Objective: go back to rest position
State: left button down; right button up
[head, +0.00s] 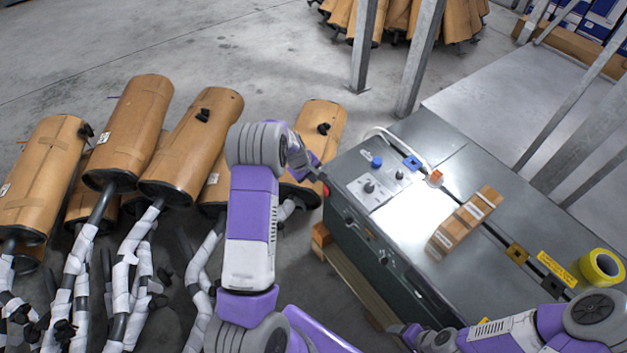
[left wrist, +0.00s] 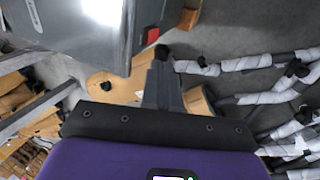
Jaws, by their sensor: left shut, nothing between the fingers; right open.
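My left arm reaches forward in the head view, its purple-and-white link standing over the floor beside the grey machine cabinet (head: 460,150). My right gripper (head: 408,335) is low at the cabinet's near edge, open and partly cut off by the frame.
Several cardboard-wrapped mufflers (head: 195,145) with white-wrapped pipes lie on the floor at left. Bare floor lies at the far left.

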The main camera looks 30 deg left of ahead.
pick_arm(q)
jog(key=shift+r, duration=0.15)
dwell(0.4)
jog(key=s+d+f+m+g, duration=0.2)
jog(key=s+d+f+m, duration=0.1)
jog(key=s+d+f, duration=0.5)
jog(key=s+d+f+m+g+h, duration=0.1)
jog(key=s+d+m, duration=0.7)
jog(key=s+d, duration=1)
jog(key=d+f+h, duration=0.1)
jog(key=d, duration=0.1)
jog(key=shift+s+d+h, duration=0.15)
jog(key=shift+d+h, duration=0.2)
jog(key=shift+h, duration=0.05)
